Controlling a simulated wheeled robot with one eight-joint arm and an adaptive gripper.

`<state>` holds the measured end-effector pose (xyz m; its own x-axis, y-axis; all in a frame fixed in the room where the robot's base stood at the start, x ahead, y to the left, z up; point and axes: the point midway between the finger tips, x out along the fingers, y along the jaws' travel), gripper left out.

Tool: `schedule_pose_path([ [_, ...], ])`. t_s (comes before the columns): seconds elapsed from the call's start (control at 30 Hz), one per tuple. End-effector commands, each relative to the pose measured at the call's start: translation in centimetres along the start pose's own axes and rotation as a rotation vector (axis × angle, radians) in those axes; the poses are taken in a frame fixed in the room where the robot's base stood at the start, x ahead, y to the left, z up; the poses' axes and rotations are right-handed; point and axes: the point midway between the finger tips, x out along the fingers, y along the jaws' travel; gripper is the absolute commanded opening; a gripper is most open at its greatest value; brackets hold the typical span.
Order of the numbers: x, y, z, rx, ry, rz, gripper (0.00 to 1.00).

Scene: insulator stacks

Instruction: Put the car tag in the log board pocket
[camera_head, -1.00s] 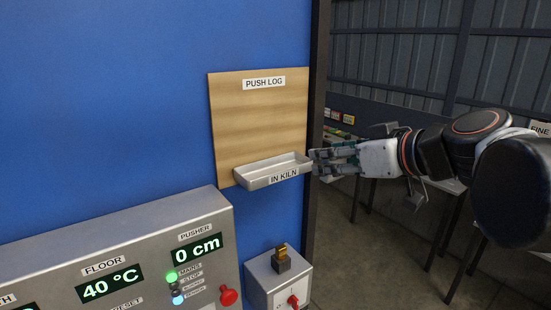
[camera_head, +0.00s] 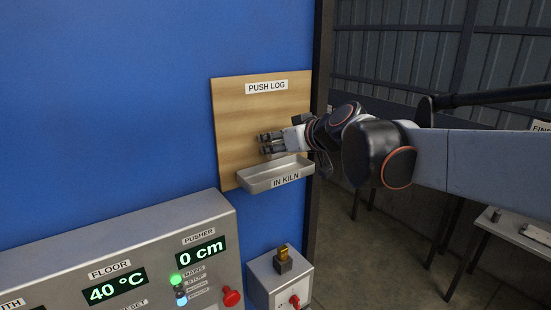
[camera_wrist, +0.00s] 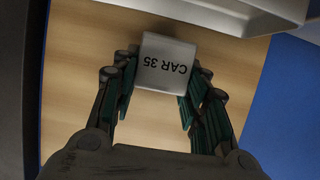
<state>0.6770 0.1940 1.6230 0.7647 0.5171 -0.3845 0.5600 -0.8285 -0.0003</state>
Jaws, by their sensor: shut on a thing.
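The car tag (camera_wrist: 165,64) is a small pale block marked "CAR 35", seen in the wrist view between my fingertips. My gripper (camera_wrist: 158,80) is shut on it, with a green-padded finger on each side. In the head view my gripper (camera_head: 264,144) is in front of the wooden log board (camera_head: 238,110), just above the pocket; the tag cannot be made out there. The pocket is a grey metal tray (camera_head: 262,184) labelled "IN KILN" at the board's lower edge. Its rim also shows at the top of the wrist view (camera_wrist: 215,15).
The board, headed "PUSH LOG", is on a blue wall (camera_head: 110,90). Below left is a metal control panel (camera_head: 150,245) with a red button. A small box (camera_head: 280,280) with a brass-coloured part and red knob stands under the pocket. A table (camera_head: 515,228) is at right.

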Motion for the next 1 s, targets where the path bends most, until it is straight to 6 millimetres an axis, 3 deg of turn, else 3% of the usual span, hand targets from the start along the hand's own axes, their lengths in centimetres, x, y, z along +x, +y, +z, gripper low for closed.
schedule_pose_path([
  [0.47,1.8,0.0,4.5,0.000,0.000,0.000,0.14],
  [0.97,2.5,0.0,5.3,0.000,0.000,0.000,0.14],
  [1.0,2.5,0.0,5.2,0.000,0.000,0.000,0.49],
])
